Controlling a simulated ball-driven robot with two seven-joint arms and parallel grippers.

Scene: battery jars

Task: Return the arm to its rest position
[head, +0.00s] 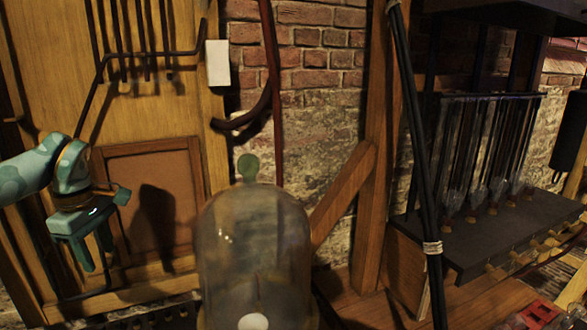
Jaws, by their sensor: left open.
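My left gripper (94,254) hangs at the left of the head view, in front of the wooden panel. Its two teal fingers point down and stand apart, with nothing between them. My left arm (28,172) comes in from the left edge and is teal with lighter patches. Battery jars (487,160), several tall glass ones, stand in a row on a dark shelf (505,235) at the right, well away from the gripper. My right gripper is not in view.
A wooden panel (160,40) with dark pipes stands behind the left gripper. A wooden post (382,120) with a diagonal brace and thick black cables (412,110) stand right of centre. A red object (541,312) lies at the lower right.

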